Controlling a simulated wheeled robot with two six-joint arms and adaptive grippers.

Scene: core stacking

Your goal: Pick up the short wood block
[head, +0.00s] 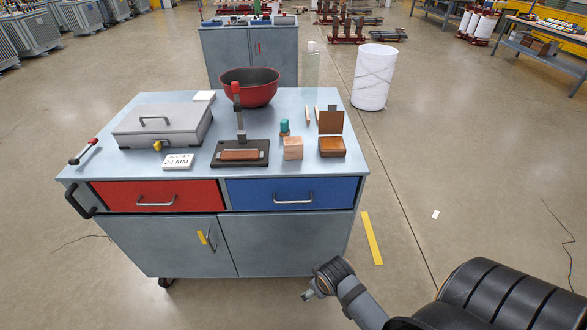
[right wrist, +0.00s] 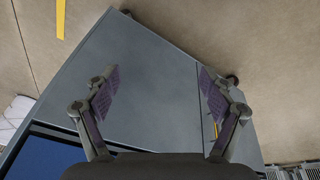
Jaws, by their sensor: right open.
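A short light-brown wood block (head: 293,148) stands on the cart top, right of centre and near the front edge. My right gripper (head: 308,293) is low in front of the cart, well below the block and apart from it. In the right wrist view its two fingers are spread with nothing between them (right wrist: 160,90), facing the grey cabinet front (right wrist: 150,60); the block is not in that view. My left gripper is not in view.
Close to the block stand a small wooden box (head: 332,148) with a raised lid, a teal-topped item (head: 284,127) and a lever press (head: 225,160). A red bowl (head: 250,92) and grey lidded case (head: 135,125) stand farther away. The cart's drawers are shut.

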